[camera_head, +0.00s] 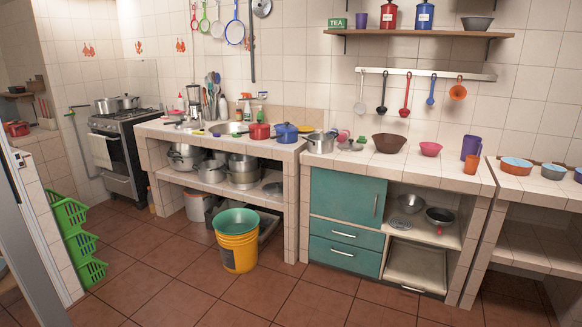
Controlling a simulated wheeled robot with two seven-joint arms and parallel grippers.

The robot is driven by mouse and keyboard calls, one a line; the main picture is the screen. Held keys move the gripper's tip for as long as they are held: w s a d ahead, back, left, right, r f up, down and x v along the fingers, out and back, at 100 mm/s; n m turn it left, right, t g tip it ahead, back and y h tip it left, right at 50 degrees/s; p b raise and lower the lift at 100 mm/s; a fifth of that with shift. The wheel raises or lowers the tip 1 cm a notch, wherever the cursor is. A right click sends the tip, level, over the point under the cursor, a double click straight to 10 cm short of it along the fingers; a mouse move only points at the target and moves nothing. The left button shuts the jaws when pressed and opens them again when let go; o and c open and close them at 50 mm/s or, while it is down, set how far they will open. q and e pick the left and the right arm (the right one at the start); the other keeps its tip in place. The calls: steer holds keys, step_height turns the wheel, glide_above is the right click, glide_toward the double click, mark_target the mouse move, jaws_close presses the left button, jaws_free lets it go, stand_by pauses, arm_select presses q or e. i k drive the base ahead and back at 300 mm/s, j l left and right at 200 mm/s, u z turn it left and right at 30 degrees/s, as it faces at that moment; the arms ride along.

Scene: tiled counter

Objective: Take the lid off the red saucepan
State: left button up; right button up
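A red saucepan (259,132) stands upright on the tiled counter, near the right side of the sink section. A red lid appears to be on top of it; the pan is small in the view, so the lid's edge and knob are hard to make out. A blue pot (286,133) with a blue lid stands close to its right. Neither of my grippers is in view.
A metal pot (320,143) stands right of the blue pot. A brown bowl (389,143) and a pink bowl (430,149) sit farther right. A yellow bucket (238,252) stands on the floor before the counter. Green crates (73,212) are at left. The front floor is clear.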

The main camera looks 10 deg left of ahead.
mark_target(259, 125)
steer(key=i+j+u, duration=0.25)
steer(key=i, duration=0.35)
steer(key=i+j+u, duration=0.25)
steer(key=i, duration=0.35)
steer(key=i+u, duration=0.2)
steer(key=i, duration=0.4)
